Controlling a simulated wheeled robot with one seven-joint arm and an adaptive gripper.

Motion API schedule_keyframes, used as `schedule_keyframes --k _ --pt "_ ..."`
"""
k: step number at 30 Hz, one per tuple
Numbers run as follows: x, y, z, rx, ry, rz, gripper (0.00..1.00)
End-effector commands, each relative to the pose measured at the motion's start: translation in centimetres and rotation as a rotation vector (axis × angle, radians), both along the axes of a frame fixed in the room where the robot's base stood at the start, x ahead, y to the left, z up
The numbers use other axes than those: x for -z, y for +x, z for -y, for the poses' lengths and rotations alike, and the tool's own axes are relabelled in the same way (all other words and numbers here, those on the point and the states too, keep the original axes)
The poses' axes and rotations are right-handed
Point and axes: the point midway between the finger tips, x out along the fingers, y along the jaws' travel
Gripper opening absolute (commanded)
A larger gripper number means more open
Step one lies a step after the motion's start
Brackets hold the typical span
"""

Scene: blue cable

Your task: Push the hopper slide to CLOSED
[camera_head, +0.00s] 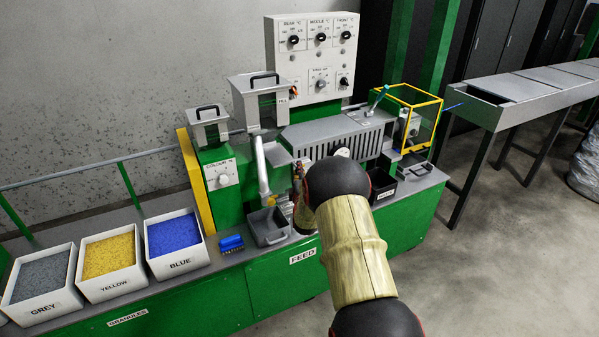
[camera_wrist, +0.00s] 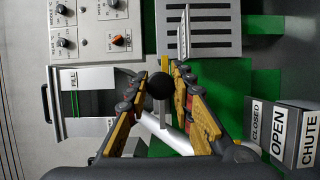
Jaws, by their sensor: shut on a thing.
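My gripper (camera_wrist: 164,82) has its two yellow and dark fingers closed on a black ball knob (camera_wrist: 159,86) in the wrist view. That view is turned sideways. The hopper (camera_wrist: 88,103) with the FILL label is left of the fingers. CLOSED (camera_wrist: 256,118) and OPEN (camera_wrist: 278,132) labels show at the right, beside the CHUTE label (camera_wrist: 308,152). The slide plate is mostly hidden by the fingers, so its position cannot be told. In the head view the grey hopper (camera_head: 245,104) stands on the machine, and my arm hides the fingertips and the knob.
A pale pipe (camera_head: 263,168) runs down beside the hopper to a grey tray (camera_head: 268,228). A yellow-framed guard (camera_head: 410,105) stands at the right. Grey, yellow and blue granule bins (camera_head: 112,266) stand at the left. Open floor lies at the right front.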

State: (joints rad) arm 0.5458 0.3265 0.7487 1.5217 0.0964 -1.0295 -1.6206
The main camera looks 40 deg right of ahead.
Motion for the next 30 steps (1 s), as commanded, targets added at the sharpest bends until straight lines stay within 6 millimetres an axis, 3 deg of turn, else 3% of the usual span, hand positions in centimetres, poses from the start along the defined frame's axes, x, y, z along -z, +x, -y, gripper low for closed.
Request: schedule_keyframes --k 5,15,25,26,30 --pt "0.3 0.4 0.1 0.0 0.002 -0.002 0.0" --pt "0.6 5.9 1.4 0.0 0.003 -0.004 0.0" --pt "0.3 6.3 1.4 -0.001 0.003 -0.004 0.0" --pt "0.3 6.3 1.4 -0.001 0.003 -0.004 0.25" --pt "0.2 6.3 1.5 -0.001 0.002 -0.003 0.31"
